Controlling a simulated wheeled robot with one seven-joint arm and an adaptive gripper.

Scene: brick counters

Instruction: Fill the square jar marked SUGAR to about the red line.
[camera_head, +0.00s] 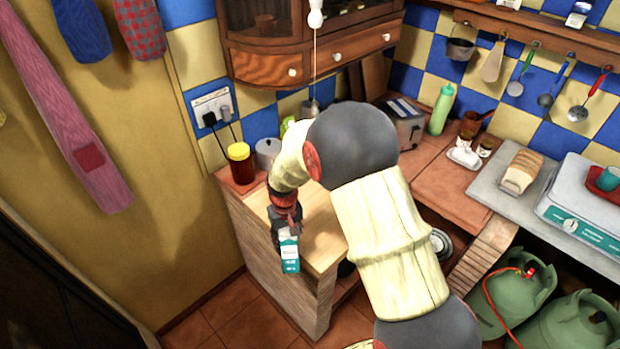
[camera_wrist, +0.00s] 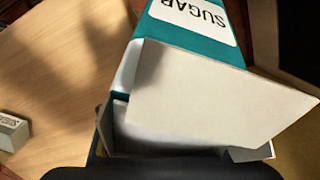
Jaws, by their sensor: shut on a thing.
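My gripper (camera_head: 287,222) is shut on a teal and white sugar carton (camera_head: 289,254), near the edge of the light wooden counter top in the head view. In the wrist view the carton (camera_wrist: 195,22) shows a white SUGAR label and a pale open flap (camera_wrist: 205,95). My dark gripper (camera_wrist: 165,172) shows along the bottom there, its fingertips hidden. A small grey square thing with a label (camera_wrist: 14,132) stands on the wood at the left edge. It may be the jar, but its lettering is too small to read, and its inside and red line do not show.
A dark red jar with a yellow lid (camera_head: 241,165) and a grey canister (camera_head: 267,153) stand at the counter's back left. A toaster (camera_head: 405,122) and a green bottle (camera_head: 441,108) stand farther right.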

